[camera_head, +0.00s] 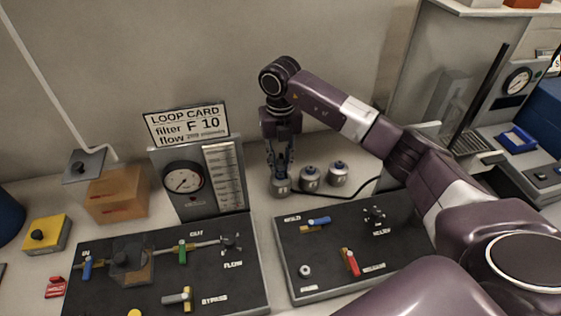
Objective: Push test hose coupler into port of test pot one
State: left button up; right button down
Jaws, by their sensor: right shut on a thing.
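Three small grey metal pots stand in a row behind the right-hand panel: a left one (281,188), a middle one (311,181) and a right one (338,175). My right gripper (281,174) points straight down over the left pot. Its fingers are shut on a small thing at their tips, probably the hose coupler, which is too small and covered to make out. The fingertips are at the top of the left pot; I cannot tell whether the coupler sits in a port. A thin black hose (363,190) runs beside the right pot. My left gripper is not in view.
The right panel (290,253) with several valves lies in front of the pots. A gauge and flow-scale unit (187,207) stands close left of the gripper. A left valve panel (225,293) and an amber block (115,195) are farther left.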

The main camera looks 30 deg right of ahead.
aim_at(281, 157)
jog(key=shift+f+b, duration=0.45)
jog(key=shift+f, duration=0.15)
dwell(0.3)
jog(key=c, duration=1.6)
grip_release()
notch_tip(281, 157, up, 12)
jog(key=shift+r, duration=0.1)
